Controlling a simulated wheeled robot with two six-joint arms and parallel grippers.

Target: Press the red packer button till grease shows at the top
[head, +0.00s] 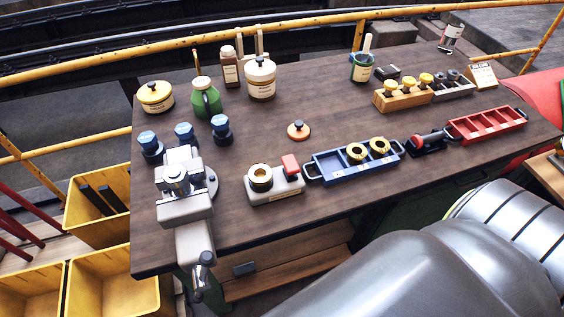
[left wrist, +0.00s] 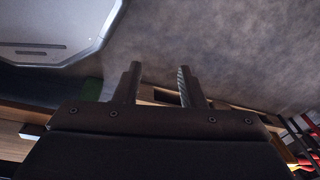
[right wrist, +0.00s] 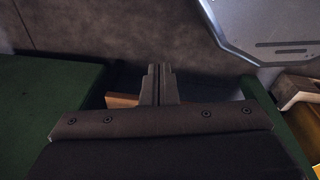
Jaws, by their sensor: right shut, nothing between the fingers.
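The bearing packer (head: 277,190) is a small grey block on the front middle of the workbench in the head view. Its red button (head: 291,163) stands raised at its right end. A dark-and-brass round piece (head: 260,176) sits on its left end. The picture is too small to tell whether grease shows at the top. My left gripper (left wrist: 161,82) is open and empty in the left wrist view. My right gripper (right wrist: 159,70) is shut and empty in the right wrist view. Neither gripper shows in the head view, and neither wrist view shows the packer.
A blue tray (head: 330,183) with brass rings sits just right of the packer. A grey vise (head: 183,205) stands to its left. An orange lid (head: 298,130) lies behind. Bottles and tubs line the back. A red tray (head: 487,125) is at right. The bench middle is mostly clear.

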